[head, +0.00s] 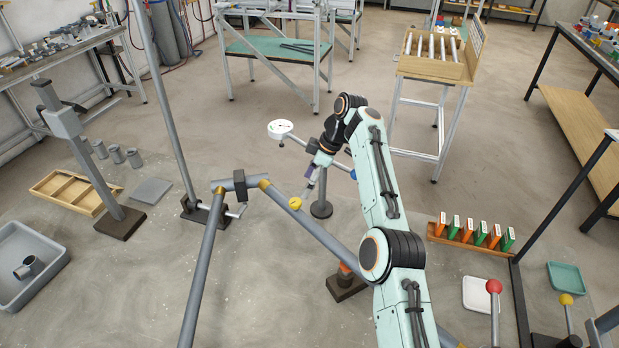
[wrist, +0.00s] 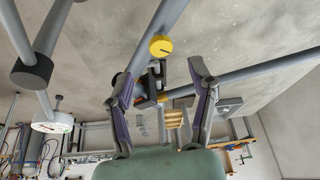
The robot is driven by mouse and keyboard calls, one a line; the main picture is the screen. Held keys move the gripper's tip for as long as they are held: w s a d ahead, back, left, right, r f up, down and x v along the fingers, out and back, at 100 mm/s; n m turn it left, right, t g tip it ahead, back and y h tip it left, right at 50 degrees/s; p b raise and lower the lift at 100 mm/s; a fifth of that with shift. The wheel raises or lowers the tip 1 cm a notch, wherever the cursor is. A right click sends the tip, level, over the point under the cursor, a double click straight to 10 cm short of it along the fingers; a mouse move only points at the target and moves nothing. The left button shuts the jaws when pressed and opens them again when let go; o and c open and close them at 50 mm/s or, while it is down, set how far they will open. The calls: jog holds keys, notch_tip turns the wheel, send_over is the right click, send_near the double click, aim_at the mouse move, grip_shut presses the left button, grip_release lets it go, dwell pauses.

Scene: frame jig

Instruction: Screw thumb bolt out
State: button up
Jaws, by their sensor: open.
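A round yellow knob with a dark line across its face, which looks like the thumb bolt (head: 295,203), is at the grey tube frame (head: 205,255). In the wrist view the yellow knob (wrist: 160,45) lies ahead of and between my fingertips, apart from both. Its shank is hidden. My gripper (head: 309,186) points down towards the knob from above and right. In the wrist view my gripper (wrist: 159,70) is open, with nothing between its purple-sided fingers.
A dark clamp (head: 240,186) sits on the frame's top corner, left of the knob. A white dial gauge (head: 280,129) stands behind my gripper. Left are a wooden tray (head: 62,206) and a grey bin (head: 50,245). The floor behind the frame is mostly clear.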

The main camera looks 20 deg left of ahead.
jog(key=shift+v, duration=0.85)
